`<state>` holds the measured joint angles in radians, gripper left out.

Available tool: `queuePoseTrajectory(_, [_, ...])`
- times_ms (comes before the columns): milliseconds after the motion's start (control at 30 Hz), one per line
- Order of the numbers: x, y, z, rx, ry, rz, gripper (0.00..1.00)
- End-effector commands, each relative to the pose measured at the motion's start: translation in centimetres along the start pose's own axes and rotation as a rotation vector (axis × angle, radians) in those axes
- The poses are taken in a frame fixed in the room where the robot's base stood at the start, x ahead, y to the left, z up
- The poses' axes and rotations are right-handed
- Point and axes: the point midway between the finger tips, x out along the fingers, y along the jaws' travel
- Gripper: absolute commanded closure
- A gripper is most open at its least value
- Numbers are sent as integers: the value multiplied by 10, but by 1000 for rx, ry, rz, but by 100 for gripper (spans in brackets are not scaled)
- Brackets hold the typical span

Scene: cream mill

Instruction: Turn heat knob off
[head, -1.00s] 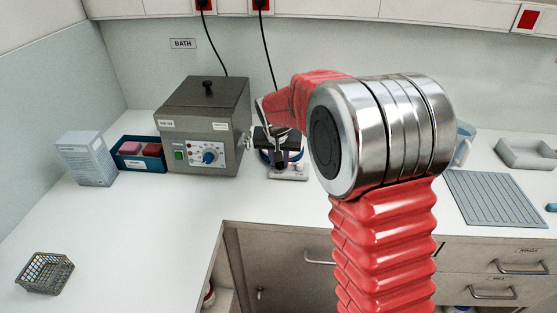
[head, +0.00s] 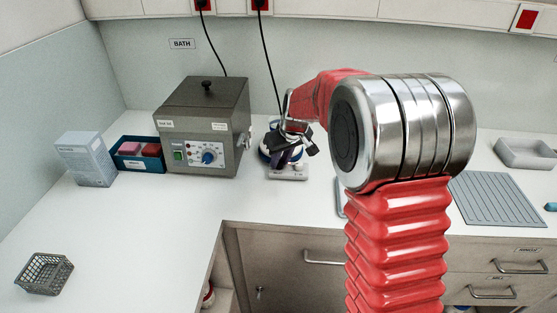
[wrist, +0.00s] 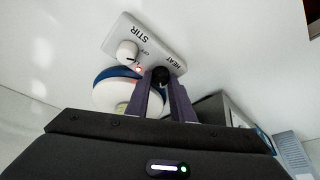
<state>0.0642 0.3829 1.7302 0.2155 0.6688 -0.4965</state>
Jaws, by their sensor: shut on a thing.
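The heat knob (wrist: 160,73) is small and dark and sits beside the HEAT label on the white stirrer's front panel (wrist: 165,45). In the wrist view my gripper (wrist: 161,88) has its two purple fingers on either side of this knob, shut on it. The fingers partly hide the knob, so its pointer cannot be read. The white STIR knob (wrist: 127,53) is beside it, with a small red light (wrist: 138,69) lit between them. In the head view the stirrer (head: 290,174) shows its front edge below my gripper (head: 284,160), which hides most of it.
A grey bath (head: 205,115) with its own knobs stands left of the stirrer. Farther left are a blue tray (head: 124,160) and a pale box (head: 85,158). A wire basket (head: 45,273) is at front left. The counter in front is clear. A grey mat (head: 493,197) lies right.

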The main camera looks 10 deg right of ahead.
Motion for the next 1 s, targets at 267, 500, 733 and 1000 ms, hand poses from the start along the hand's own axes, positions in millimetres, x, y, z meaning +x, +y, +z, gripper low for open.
queuePoseTrajectory(267, [-1,2,-2,-161,5,-66,100])
queuePoseTrajectory(500, [-1,3,-2,-296,5,-121,100])
queuePoseTrajectory(733, [0,4,-2,-382,3,-157,100])
queuePoseTrajectory(1000, [-1,5,-2,-420,4,-169,100])
